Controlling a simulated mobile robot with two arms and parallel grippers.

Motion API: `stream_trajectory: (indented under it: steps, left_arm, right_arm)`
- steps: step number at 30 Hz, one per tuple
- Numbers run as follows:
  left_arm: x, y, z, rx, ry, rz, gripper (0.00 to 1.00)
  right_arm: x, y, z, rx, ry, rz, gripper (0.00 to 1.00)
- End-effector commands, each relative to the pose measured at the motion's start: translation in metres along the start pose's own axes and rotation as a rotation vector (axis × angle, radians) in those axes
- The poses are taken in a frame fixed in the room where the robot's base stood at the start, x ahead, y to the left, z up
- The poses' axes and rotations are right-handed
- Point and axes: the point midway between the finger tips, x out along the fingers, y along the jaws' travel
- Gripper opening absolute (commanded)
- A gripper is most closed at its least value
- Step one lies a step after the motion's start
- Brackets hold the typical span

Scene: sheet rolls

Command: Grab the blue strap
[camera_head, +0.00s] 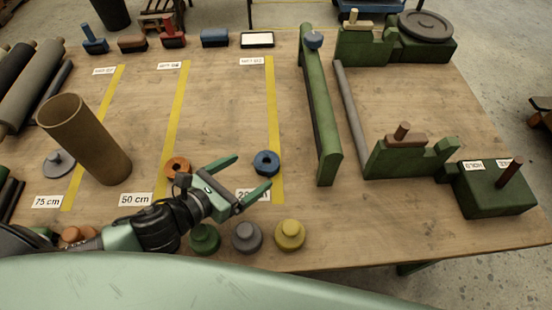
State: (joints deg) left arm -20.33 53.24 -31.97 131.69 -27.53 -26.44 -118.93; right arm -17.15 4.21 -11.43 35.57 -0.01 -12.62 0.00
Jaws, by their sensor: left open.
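The blue strap (267,163) is a small coiled ring with a dark hole, lying flat on the wooden table on a yellow stripe. My left gripper (254,170) reaches in from the left with its two green fingers spread wide and nothing between them. Its fingertips point towards the blue strap, which is just beyond them. One fingertip is close to the strap's near side; I cannot tell whether they touch. My right gripper is not in view.
An orange ring (178,167) lies left of my gripper. Green (204,238), grey (246,236) and yellow (290,234) knobbed pieces stand near the front edge. A brown tube (85,140) stands at left. A long green bar (320,110) stands right of the strap.

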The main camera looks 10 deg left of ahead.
Motion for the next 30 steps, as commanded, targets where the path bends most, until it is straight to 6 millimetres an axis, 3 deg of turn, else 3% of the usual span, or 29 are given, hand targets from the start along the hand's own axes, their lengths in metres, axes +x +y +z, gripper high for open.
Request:
stream_trajectory:
  steps: [4,16,24,30]
  left_arm:
    - [0.006,0.000,-0.013,0.000,-0.001,0.000,0.90]
    - [0.040,0.003,-0.013,-0.001,-0.001,0.002,0.90]
    - [0.077,0.008,-0.018,-0.002,-0.002,0.001,0.90]
    - [0.084,0.008,-0.019,0.000,-0.001,0.000,0.90]
  right_arm:
    - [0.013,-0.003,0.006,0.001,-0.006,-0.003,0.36]
    - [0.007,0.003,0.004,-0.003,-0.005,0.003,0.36]
    - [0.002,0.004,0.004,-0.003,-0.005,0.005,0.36]
    - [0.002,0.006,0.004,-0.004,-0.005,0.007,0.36]
